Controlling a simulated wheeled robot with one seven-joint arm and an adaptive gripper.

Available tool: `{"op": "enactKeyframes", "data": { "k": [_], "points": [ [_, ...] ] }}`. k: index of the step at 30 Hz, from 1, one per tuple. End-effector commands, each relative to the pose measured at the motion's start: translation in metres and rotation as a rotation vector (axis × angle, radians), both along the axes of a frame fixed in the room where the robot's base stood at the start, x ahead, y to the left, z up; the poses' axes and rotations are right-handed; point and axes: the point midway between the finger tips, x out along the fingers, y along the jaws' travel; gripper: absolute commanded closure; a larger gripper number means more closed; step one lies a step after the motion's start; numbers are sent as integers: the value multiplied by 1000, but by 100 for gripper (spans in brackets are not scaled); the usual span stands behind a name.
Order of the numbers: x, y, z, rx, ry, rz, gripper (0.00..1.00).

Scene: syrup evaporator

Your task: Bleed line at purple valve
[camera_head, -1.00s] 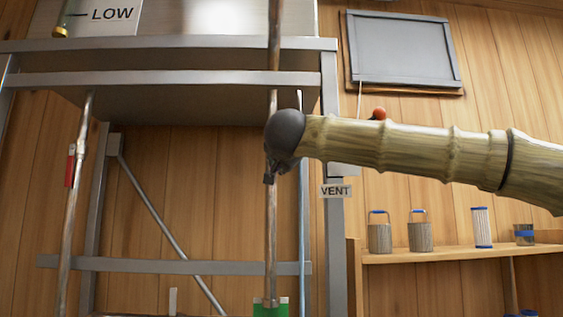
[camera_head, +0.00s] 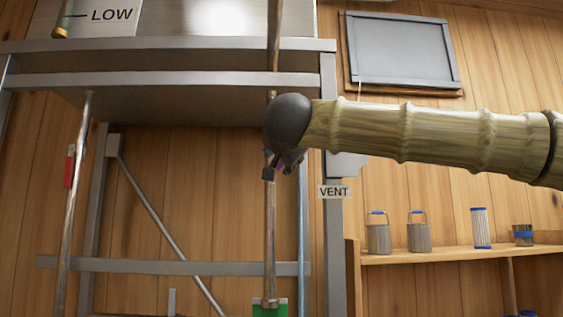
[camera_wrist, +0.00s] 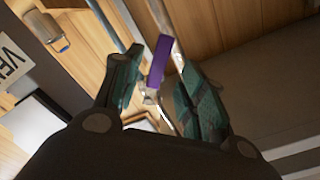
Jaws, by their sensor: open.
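The purple valve handle (camera_wrist: 159,62) stands between the two spread fingers of my gripper (camera_wrist: 158,82) in the wrist view. It sits by a metal pipe with a pale metal fitting below it. The fingers are open, with a gap showing on the handle's left; I cannot tell whether the right finger touches it. In the head view my gripper (camera_head: 272,172) is mostly hidden behind my dark wrist, in front of the vertical pipe (camera_head: 270,225).
A VENT label (camera_head: 333,191) is on the frame post, right of the pipe. A green handle (camera_head: 268,311) is low on the pipe, and a red handle (camera_head: 70,166) is on the left pipe. A shelf (camera_head: 450,254) with cans stands at right.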

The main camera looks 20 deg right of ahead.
Motion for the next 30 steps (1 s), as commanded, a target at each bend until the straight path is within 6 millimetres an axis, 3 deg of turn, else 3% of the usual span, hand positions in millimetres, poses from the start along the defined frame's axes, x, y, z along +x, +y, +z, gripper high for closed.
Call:
{"op": "enactKeyframes", "data": {
  "k": [6,12,30],
  "points": [
    [-33,9,0,1,0,1,59],
    [-49,14,0,1,0,0,59],
    [-51,14,-1,1,1,0,59]
  ]
}}
